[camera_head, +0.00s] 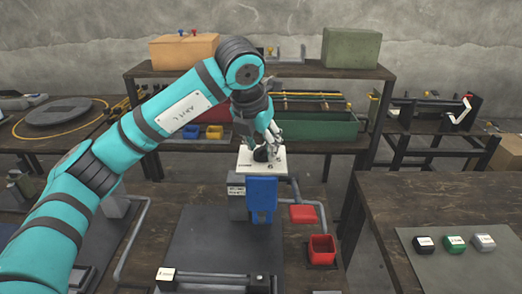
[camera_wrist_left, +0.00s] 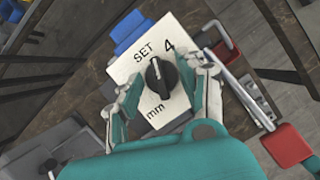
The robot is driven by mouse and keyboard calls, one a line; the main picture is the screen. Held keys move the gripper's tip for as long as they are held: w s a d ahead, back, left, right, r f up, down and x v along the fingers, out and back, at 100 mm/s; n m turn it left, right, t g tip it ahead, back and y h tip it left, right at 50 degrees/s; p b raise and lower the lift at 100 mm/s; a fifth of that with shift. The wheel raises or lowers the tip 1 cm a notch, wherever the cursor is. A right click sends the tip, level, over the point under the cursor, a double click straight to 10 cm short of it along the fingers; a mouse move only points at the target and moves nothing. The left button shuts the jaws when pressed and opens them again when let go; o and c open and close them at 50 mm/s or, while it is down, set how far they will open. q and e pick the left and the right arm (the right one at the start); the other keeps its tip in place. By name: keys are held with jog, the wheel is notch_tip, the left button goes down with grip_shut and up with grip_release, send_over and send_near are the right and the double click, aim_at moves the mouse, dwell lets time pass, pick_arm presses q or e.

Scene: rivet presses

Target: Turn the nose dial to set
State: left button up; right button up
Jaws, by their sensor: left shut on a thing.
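The nose dial, a black knob with a white line, shows in the left wrist view (camera_wrist_left: 159,80) and the head view (camera_head: 261,155). It sits on a white plate (camera_wrist_left: 182,31) marked "SET", "4" and "mm". The white line runs up toward the gap between "SET" and "4". My left gripper (camera_head: 269,143) reaches down over the plate, with a finger on either side of the knob in the left wrist view (camera_wrist_left: 160,77). It is shut on the dial; the finger contact is hard to see. My right gripper is not in view.
A blue block (camera_head: 262,200) stands in front of the plate. A red lid (camera_head: 303,214) and an open red bin (camera_head: 321,250) are to its right, beside grey piping. A green bin (camera_head: 318,127) stands behind. Black, green and grey pieces (camera_head: 454,243) lie on the right table.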

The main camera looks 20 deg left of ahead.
pick_arm(q)
jog(key=shift+d+n+y+b, duration=0.1)
jog(key=shift+n+y+b, duration=0.85)
jog(key=shift+n, duration=1.35)
jog(key=o, duration=0.9)
jog(key=shift+o, duration=0.2)
jog(key=v, duration=1.2)
jog(key=shift+w, duration=0.15)
